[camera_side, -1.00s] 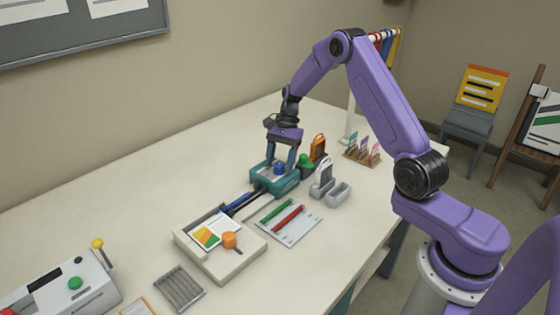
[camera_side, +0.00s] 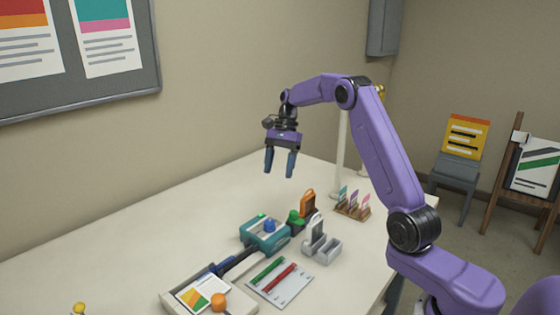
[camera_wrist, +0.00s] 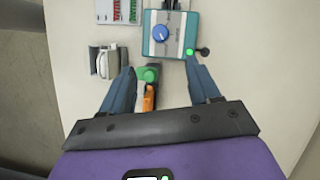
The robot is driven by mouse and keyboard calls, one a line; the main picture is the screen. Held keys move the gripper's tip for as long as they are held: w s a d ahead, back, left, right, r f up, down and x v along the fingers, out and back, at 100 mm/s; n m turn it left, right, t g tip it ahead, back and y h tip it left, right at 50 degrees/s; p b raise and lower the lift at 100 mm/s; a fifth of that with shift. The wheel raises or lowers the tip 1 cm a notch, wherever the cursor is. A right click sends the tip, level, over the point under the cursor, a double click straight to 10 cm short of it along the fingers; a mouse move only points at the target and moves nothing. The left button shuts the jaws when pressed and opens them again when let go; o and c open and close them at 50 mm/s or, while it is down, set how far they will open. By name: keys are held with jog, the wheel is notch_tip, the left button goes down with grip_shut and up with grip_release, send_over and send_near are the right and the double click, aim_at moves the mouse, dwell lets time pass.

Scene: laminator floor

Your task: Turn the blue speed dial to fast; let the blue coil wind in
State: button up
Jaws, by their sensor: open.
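The teal box (camera_side: 262,238) stands on the table with the blue speed dial (camera_side: 269,225) on its top. In the wrist view the dial (camera_wrist: 161,34) has a white pointer line; its scale is too small to read. A green light (camera_wrist: 189,51) glows on the box. My gripper (camera_side: 280,173) is open and empty, well above the box, fingers pointing down and clear of the dial.
A green-topped item (camera_side: 295,217) and an orange-handled item (camera_side: 308,204) stand right beside the box. Grey holders (camera_side: 327,248) and a tray (camera_side: 280,284) with green and red sticks are nearer. A card rack (camera_side: 352,204) is behind.

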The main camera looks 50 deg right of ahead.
jog(key=shift+v, duration=0.9)
jog(key=s+a+r+n+h, duration=0.1)
jog(key=s+a+n, duration=0.5)
jog(key=a, duration=0.3)
jog(key=s+a+r+n+h, duration=0.1)
jog(key=s+a+n+h, duration=0.1)
jog(key=s+a+n, duration=0.65)
jog(key=s+f+n, duration=0.2)
jog(key=s+n, duration=0.4)
jog(key=s, duration=0.6)
jog(key=s+a+f+n+t, duration=0.1)
jog(key=s+f+n, duration=0.2)
jog(key=s+n, duration=0.4)
jog(key=s, duration=0.4)
jog(key=shift+s+h, duration=0.4)
jog(key=shift+w+a+r, duration=0.1)
jog(key=shift+w, duration=0.05)
dwell(2.5)
